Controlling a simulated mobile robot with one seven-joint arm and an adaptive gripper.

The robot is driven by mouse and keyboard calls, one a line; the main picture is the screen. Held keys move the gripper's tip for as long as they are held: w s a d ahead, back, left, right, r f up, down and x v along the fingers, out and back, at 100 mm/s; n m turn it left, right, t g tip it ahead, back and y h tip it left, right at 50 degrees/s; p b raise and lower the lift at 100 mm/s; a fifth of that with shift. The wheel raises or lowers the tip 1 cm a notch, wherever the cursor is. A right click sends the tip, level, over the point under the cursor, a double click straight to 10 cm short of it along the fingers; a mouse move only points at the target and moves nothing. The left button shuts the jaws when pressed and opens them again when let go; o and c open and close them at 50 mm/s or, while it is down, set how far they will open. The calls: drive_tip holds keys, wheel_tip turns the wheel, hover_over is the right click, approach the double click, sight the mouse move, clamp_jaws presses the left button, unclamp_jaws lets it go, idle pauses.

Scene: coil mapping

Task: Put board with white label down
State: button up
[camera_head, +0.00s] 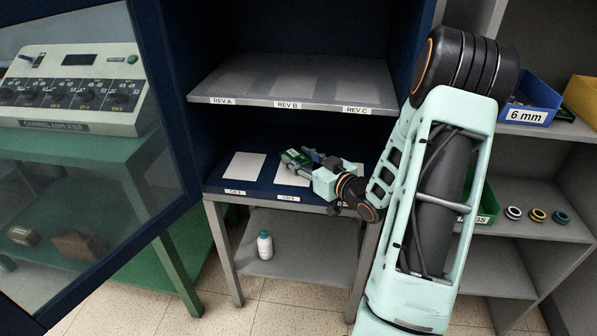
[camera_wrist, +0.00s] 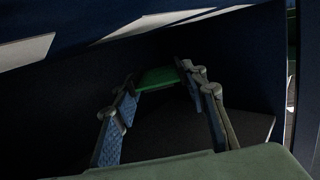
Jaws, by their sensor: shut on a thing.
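A small green board (camera_head: 293,156) is at the tip of my gripper (camera_head: 305,160), inside the lower bay of the dark blue cabinet. My gripper is shut on it. The board is over or near the white pad (camera_head: 290,177) behind the "CH 1" label; I cannot tell whether it touches the shelf. A small pale patch shows on the board, too small to read as a label. In the wrist view the green board (camera_wrist: 157,78) sits between the fingertips, and the area around it is dark.
Another white pad (camera_head: 244,167) lies empty behind the "CH 3" label. The upper shelf (camera_head: 291,79) has REV A, REV B and REV C labels and looks empty. The open glass door (camera_head: 85,130) stands at left. A white bottle (camera_head: 265,245) stands on the rack below. A blue bin (camera_head: 533,103) is at right.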

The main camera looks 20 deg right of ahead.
drive_tip(key=shift+w+f, duration=0.4)
drive_tip(key=shift+f, duration=0.1)
drive_tip(key=shift+w+d+f+b, duration=0.1)
drive_tip(key=shift+f+b, duration=0.45)
drive_tip(key=shift+f, duration=1)
drive_tip(key=shift+f, duration=0.25)
drive_tip(key=o, duration=1.1)
